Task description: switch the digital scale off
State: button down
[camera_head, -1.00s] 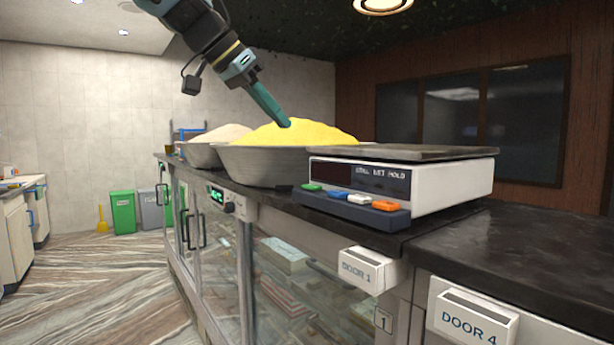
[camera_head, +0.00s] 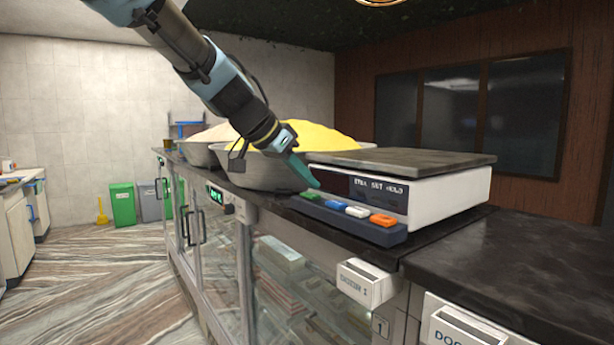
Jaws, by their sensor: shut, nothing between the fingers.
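The digital scale (camera_head: 440,200) stands on the dark counter, white-sided with a flat dark top plate. Its dark front display shows no lit digits that I can make out. A ledge below the display carries a green button (camera_head: 311,196), a blue button (camera_head: 335,204), a white button (camera_head: 357,212) and an orange button (camera_head: 383,220). My gripper (camera_head: 314,184) is shut and empty, its teal fingertips pointing down just above and behind the green button. I cannot tell whether they touch the button or the scale.
Two metal bowls stand left of the scale; the nearer bowl (camera_head: 262,172) holds a yellow heap, partly hidden by my arm. The glass-fronted counter (camera_head: 290,285) has a box marked DOOR 1 (camera_head: 366,284) on its front. The dark counter top (camera_head: 510,255) at right is clear.

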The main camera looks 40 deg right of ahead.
jog(key=shift+f, duration=0.5)
jog(key=f+b, duration=0.1)
jog(key=b, duration=0.1)
jog(key=shift+s+t+b, duration=0.15)
jog(key=shift+t+b, duration=0.15)
jog(key=shift+r+p, duration=0.2)
jog(key=shift+p, duration=0.1)
jog(key=shift+r, duration=0.1)
jog(key=shift+r+p, duration=0.3)
jog(key=shift+r, duration=0.4)
